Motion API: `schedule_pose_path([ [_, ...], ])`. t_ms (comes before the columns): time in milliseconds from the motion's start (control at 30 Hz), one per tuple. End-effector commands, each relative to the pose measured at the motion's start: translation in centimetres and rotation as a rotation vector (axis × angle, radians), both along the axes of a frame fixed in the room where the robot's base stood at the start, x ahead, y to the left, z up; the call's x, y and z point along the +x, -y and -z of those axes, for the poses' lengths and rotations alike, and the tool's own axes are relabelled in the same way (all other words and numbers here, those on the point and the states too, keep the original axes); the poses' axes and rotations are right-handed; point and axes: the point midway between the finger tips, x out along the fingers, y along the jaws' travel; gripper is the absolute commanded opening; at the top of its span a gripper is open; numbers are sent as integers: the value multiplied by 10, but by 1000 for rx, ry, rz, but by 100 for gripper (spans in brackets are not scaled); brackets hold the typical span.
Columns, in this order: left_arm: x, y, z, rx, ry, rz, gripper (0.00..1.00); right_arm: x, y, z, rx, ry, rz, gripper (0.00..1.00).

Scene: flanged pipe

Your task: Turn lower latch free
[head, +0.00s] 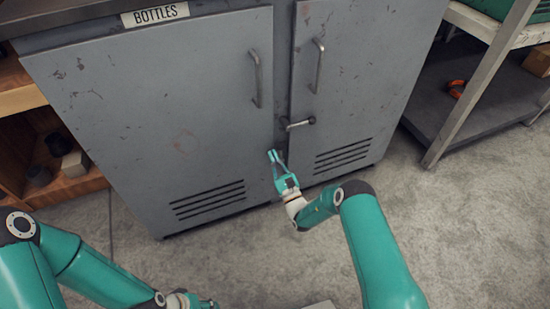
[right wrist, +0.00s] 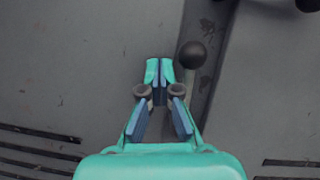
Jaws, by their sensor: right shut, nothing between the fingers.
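A grey metal latch (head: 299,123) sits low on the right cabinet door and its lever lies roughly level, its left end reaching the gap between the doors. My right gripper (head: 272,155) is shut and empty, below and left of that lever, in front of the left door's edge. In the right wrist view the shut fingertips (right wrist: 159,72) point at the door, left of a dark ball knob (right wrist: 193,54), apart from it in the picture. Whether the knob is the lever's end is not certain. My left gripper (head: 205,303) is only partly in view at the bottom edge.
The left door (head: 150,110) has a bar handle (head: 255,78) and the right door (head: 360,70) has another (head: 318,66). A shelf with an orange ring (head: 456,89) stands at the right. A wooden shelf unit (head: 75,185) is at the left. The concrete floor (head: 460,230) is open.

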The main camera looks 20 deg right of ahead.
Motion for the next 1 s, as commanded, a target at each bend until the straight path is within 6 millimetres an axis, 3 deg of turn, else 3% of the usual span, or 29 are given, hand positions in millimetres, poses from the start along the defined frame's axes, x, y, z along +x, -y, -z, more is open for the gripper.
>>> schedule_pose_path([
  [167, 0, 0, 24, 0, 0, 0, 40, 0, -24, 26, 2, -2, -2, 0],
  [300, 0, 0, 0, 0, 1, 0, 40, -30, -30, 24, 4, -8, -1, 0],
  [600, 0, 0, -16, 0, 0, 0, 40, -82, -40, 39, 2, -5, 4, 0],
  [1000, 0, 0, -17, 0, 0, 0, 40, -95, -40, 44, 1, -1, 7, 0],
])
